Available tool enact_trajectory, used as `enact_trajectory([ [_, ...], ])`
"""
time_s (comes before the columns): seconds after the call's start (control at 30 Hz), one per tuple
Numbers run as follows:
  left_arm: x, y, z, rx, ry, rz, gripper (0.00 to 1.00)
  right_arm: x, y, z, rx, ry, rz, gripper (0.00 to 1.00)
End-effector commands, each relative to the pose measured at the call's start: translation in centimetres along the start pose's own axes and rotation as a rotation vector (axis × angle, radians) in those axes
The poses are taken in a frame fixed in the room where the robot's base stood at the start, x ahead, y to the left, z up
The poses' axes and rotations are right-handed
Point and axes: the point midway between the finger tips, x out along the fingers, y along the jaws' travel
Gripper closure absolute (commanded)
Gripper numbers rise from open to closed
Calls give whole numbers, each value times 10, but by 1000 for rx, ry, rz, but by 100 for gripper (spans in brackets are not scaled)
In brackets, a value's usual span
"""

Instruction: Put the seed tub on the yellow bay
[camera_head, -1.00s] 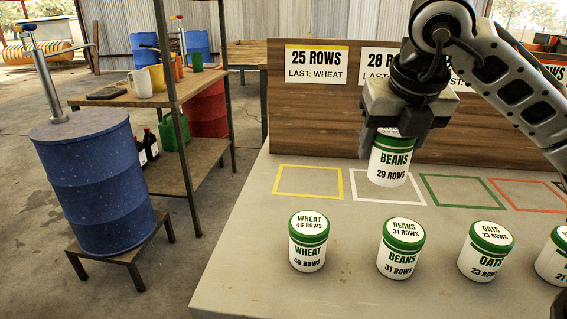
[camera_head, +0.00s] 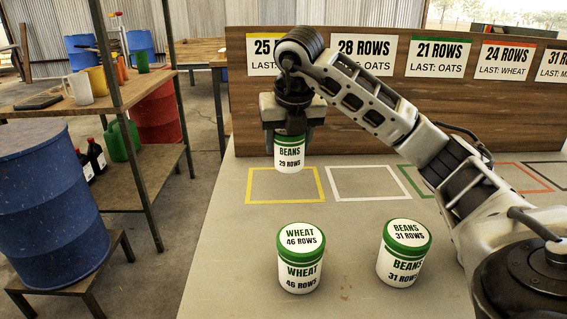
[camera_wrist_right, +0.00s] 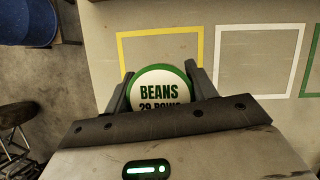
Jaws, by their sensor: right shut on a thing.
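My right gripper (camera_head: 290,132) is shut on a white seed tub (camera_head: 289,158) with a green lid, labelled BEANS 29 ROWS. In the head view the tub is upright and shows in front of the board, just above the far edge of the yellow bay (camera_head: 286,200) in the picture. The yellow bay is an empty outlined rectangle on the table. In the right wrist view the tub's lid (camera_wrist_right: 160,92) sits between the two fingers (camera_wrist_right: 158,95) and overlaps the near part of the yellow outline (camera_wrist_right: 120,60). My left gripper is not in view.
A WHEAT 46 ROWS tub (camera_head: 300,258) and a BEANS 31 ROWS tub (camera_head: 403,252) stand in front of the bays. The white bay (camera_head: 330,183) is empty. The wooden board (camera_head: 400,115) behind carries row signs. A blue barrel (camera_head: 45,210) and shelf (camera_head: 135,95) stand left of the table.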

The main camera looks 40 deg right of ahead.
Motion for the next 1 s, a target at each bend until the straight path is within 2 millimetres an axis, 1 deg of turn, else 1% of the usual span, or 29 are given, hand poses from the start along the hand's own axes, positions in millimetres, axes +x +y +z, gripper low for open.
enact_trajectory([
  [0.03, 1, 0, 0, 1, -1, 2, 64, 6, 2, 2, 1, 0, 2, 70],
  [0.23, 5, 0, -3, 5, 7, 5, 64, 18, 5, 5, 1, -1, 2, 70],
  [0.3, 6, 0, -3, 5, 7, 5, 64, 26, 7, 7, 0, 2, 1, 70],
  [0.4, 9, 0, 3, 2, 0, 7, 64, 43, 6, -1, -1, 2, -2, 70],
  [0.5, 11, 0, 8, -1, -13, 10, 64, 52, 6, -5, -1, 0, 0, 70],
  [0.73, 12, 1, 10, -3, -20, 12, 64, 51, 6, -5, 0, -2, 2, 70],
  [0.87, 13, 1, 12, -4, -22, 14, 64, 54, 6, -6, 0, -2, 2, 70],
  [0.9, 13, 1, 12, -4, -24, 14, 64, 54, 6, -6, 0, -1, 2, 33],
  [0.93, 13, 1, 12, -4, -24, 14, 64, 53, 6, -6, -1, -1, 2, 24],
  [0.97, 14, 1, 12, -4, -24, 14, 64, 53, 6, -6, -1, -1, 2, 22],
  [1.0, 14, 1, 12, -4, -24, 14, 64, 53, 6, -6, -1, -1, 2, 22],
])
